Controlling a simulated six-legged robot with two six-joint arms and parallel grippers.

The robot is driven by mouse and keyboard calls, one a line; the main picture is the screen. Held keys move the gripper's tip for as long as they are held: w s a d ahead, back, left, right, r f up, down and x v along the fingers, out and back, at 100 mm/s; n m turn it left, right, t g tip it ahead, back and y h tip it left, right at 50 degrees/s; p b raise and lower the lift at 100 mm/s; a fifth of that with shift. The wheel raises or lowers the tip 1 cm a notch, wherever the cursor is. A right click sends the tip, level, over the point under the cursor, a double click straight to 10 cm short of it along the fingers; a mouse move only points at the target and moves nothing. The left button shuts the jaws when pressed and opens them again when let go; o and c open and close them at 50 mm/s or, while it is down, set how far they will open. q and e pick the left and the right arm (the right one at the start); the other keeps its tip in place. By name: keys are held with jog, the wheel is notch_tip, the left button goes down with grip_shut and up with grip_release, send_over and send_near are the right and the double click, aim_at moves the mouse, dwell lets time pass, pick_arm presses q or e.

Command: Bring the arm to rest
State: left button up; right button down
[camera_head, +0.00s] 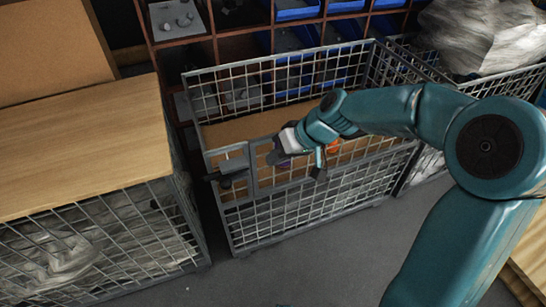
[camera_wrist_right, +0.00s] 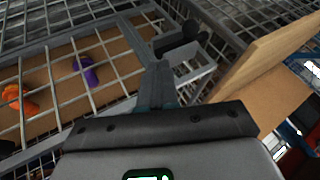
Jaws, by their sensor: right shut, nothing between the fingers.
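My right arm, teal, comes in from the right in the head view and reaches over the front of a wire mesh cage. My right gripper (camera_head: 277,158) is at the front top rail near the cage's latch. It is shut with nothing held. In the wrist view its closed fingers (camera_wrist_right: 160,88) point toward the cage's frame; I cannot tell whether they touch it. My left gripper is not in view.
The mesh cage (camera_head: 300,217) holds a purple object (camera_wrist_right: 88,72) and an orange object (camera_wrist_right: 14,97) on a brown floor. A wooden board (camera_head: 85,140) tops another cage at left. Shelves with blue bins (camera_head: 345,30) stand behind. Grey floor (camera_head: 300,270) is clear in front.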

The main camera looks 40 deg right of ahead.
dwell(0.4)
jog(key=s+a+f+g, duration=0.2)
jog(key=a+f, duration=0.2)
jog(key=f, duration=0.5)
jog(key=s+a+f+g, duration=0.1)
jog(key=s+a+f, duration=0.15)
jog(key=f, duration=0.65)
jog(key=s+a+f+g, duration=0.2)
jog(key=s+a+f, duration=0.9)
jog(key=s+f, duration=0.15)
notch_tip(320, 180, up, 19)
jog(key=p, duration=1.9)
jog(key=shift+s+m+h, duration=0.3)
jog(key=shift+s, duration=0.15)
jog(key=shift+f, duration=0.1)
